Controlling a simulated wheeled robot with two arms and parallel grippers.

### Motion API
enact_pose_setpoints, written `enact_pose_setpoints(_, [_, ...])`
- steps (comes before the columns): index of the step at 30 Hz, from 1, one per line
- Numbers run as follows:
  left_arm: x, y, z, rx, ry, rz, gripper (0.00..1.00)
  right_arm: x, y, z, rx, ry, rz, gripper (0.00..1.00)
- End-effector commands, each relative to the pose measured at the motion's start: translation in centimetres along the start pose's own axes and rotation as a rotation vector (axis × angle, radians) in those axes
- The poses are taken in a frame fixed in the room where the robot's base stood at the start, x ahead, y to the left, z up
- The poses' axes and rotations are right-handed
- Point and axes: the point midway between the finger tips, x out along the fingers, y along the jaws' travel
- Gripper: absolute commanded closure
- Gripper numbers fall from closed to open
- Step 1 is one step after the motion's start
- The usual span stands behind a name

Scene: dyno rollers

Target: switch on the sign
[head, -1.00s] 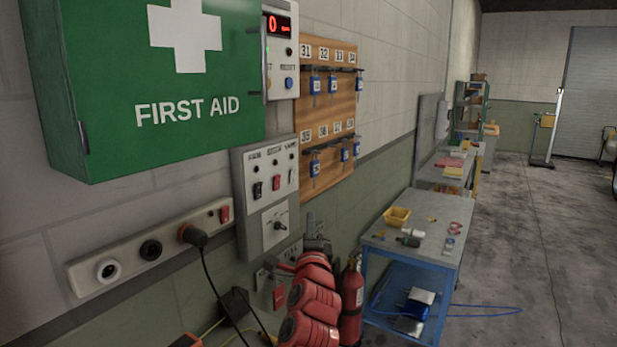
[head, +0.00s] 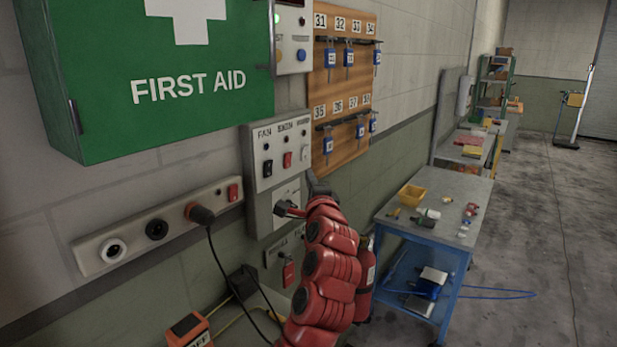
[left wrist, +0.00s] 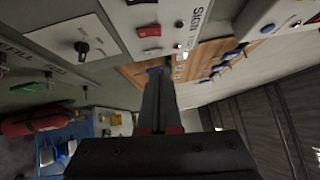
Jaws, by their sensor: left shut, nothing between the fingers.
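A grey switch panel (head: 279,150) on the wall carries a black rocker (head: 268,169), a red rocker (head: 287,160) and a white rocker (head: 304,153) in a row, under small dark lamps. In the left wrist view a label by the red rocker (left wrist: 148,31) seems to read SIGN; the lamp states are hard to tell. My left gripper (head: 313,182) is just below and right of the panel's rockers, apparently apart from them. In the left wrist view its dark fingers (left wrist: 157,82) are shut and empty, pointing toward the panel side. My right gripper is out of view.
A rotary knob (head: 283,208) sits below the rockers, close to my left gripper. A green first aid box (head: 110,115) juts out at upper left. A key board (head: 344,85) hangs to the right. A socket strip (head: 178,215) and bench (head: 400,218) are nearby.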

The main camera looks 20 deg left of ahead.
Motion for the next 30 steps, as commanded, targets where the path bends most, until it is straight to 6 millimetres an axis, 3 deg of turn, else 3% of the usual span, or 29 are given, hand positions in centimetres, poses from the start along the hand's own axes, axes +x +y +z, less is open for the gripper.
enact_pose_setpoints(6, [3.6,-0.3,0.0,-0.001,0.0,0.002,1.0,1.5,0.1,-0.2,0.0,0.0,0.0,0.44])
enact_pose_setpoints(14, [7.0,-0.2,-0.1,-0.001,0.001,0.001,1.0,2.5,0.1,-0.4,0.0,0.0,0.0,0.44])
enact_pose_setpoints(18, [8.6,-0.3,1.6,0.001,0.0,0.001,1.0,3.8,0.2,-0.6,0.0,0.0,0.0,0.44])
enact_pose_setpoints(30, [9.8,0.1,2.8,0.002,0.002,0.0,1.0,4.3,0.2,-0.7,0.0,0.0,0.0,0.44])
